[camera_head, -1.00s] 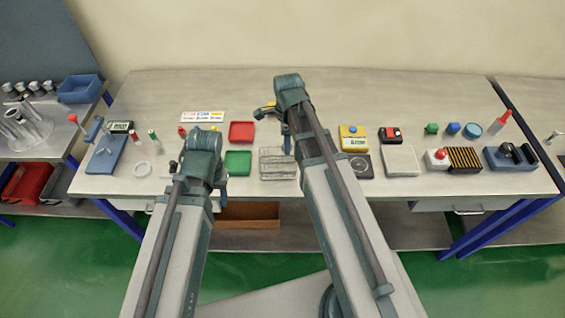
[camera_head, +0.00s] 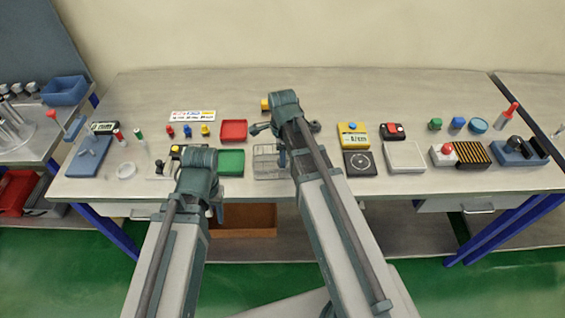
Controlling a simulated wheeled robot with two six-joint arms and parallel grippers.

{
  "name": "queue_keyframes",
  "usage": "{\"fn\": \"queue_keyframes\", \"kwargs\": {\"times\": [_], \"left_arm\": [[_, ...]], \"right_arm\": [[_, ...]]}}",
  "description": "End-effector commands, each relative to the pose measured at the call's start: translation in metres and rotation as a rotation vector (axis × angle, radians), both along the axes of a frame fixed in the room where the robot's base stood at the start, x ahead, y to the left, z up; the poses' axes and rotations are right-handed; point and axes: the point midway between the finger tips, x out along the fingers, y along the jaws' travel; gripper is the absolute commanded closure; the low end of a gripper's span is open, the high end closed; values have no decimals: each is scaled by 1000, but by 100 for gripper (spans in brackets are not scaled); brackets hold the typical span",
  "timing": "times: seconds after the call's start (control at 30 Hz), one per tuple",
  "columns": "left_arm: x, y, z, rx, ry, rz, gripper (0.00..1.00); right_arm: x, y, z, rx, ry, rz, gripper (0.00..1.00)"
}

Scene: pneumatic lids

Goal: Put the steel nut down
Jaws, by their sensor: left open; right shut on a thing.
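My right gripper (camera_head: 282,158) points down over the right part of the clear compartment tray (camera_head: 264,172), near the middle of the bench. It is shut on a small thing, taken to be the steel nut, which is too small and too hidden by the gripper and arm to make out. I cannot tell whether it touches the tray. My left gripper (camera_head: 217,208) is open at the front edge of the bench, left of the tray, and nothing shows in it.
A green tray (camera_head: 231,162) and a red tray (camera_head: 233,130) lie left of the compartment tray. A black round-marked plate (camera_head: 360,163), a yellow device (camera_head: 352,135) and a grey plate (camera_head: 405,156) lie right. The bench's back strip (camera_head: 400,90) is clear.

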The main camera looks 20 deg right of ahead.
Motion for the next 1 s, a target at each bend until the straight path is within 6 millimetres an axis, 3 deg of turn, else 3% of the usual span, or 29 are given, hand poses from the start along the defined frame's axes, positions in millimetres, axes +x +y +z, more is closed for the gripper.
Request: {"fn": "queue_keyframes", "kwargs": {"times": [0.33, 0.37, 0.53, 1.0], "left_arm": [[0, 0, -3, 0, 0, 0, 50], [0, 0, -3, 0, 0, 0, 50], [0, 0, -2, 0, 0, 0, 50], [0, 0, 5, 0, 0, 0, 50]], "right_arm": [[0, 0, -3, 0, 0, 0, 100], [0, 0, -3, 0, 0, 0, 59], [0, 0, -2, 0, 0, 0, 31], [0, 0, 5, 0, 0, 0, 31]]}}
